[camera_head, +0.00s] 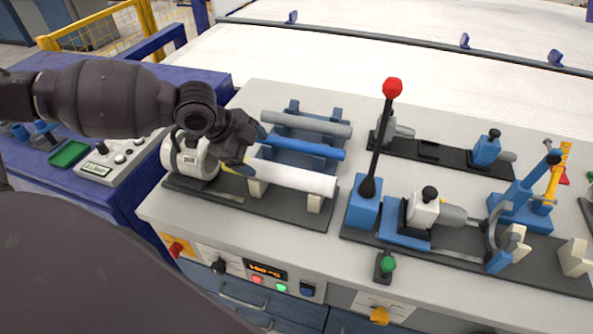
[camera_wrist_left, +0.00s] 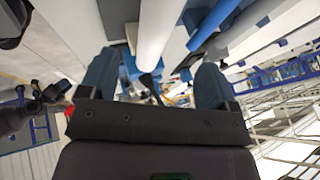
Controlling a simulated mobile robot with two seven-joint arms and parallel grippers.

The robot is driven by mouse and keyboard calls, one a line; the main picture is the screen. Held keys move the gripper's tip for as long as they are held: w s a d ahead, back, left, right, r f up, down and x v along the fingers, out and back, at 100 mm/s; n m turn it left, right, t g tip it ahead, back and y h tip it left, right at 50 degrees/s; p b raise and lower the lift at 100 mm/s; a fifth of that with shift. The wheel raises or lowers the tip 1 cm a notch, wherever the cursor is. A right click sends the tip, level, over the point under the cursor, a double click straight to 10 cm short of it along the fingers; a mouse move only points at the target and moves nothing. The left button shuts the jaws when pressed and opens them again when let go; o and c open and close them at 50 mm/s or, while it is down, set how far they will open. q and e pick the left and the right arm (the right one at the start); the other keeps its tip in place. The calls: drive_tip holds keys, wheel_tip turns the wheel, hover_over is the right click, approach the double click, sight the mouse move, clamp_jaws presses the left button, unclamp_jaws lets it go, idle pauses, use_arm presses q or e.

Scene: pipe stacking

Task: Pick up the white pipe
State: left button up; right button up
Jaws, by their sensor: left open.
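The white pipe (camera_head: 298,178) lies across two cream supports on a dark base plate, at the front of the bench's left part. My left gripper (camera_head: 248,150) is at the pipe's left end, which the gripper partly hides. In the left wrist view, the white pipe (camera_wrist_left: 156,30) runs down from the top edge into the gap between the two blue fingers. My left gripper (camera_wrist_left: 155,75) is open there, with a finger on each side and no visible grip on the pipe.
A blue pipe (camera_head: 315,149) and a grey pipe (camera_head: 310,124) lie on a blue rack behind the white pipe. A white cylindrical machine part (camera_head: 188,158) stands just left. A red-knobbed lever (camera_head: 380,140) rises to the right, with other fixtures (camera_head: 427,212) beyond.

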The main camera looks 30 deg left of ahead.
sight(273, 169)
use_arm(q)
drive_tip(key=shift+m, duration=0.3)
drive_tip(key=x, duration=0.3)
drive_tip(key=b+x, duration=0.1)
drive_tip(key=x, duration=0.1)
drive_tip(key=shift+s+a+f, duration=0.2)
drive_tip(key=shift+s, duration=0.05)
drive_tip(key=shift+w+d+f, duration=0.15)
drive_tip(key=shift+f, duration=0.1)
drive_tip(key=shift+w+d+f, duration=0.15)
drive_tip(key=shift+w+f, duration=0.05)
drive_tip(key=shift+f, duration=0.1)
drive_tip(key=b+x, duration=0.1)
drive_tip(key=x, duration=0.2)
drive_tip(key=shift+d+f, duration=0.1)
drive_tip(key=shift+d, duration=0.15)
drive_tip(key=shift+w+d+f, duration=0.1)
drive_tip(key=shift+w+f, duration=0.15)
drive_tip(key=shift+f, duration=0.1)
drive_tip(key=shift+c, duration=0.3)
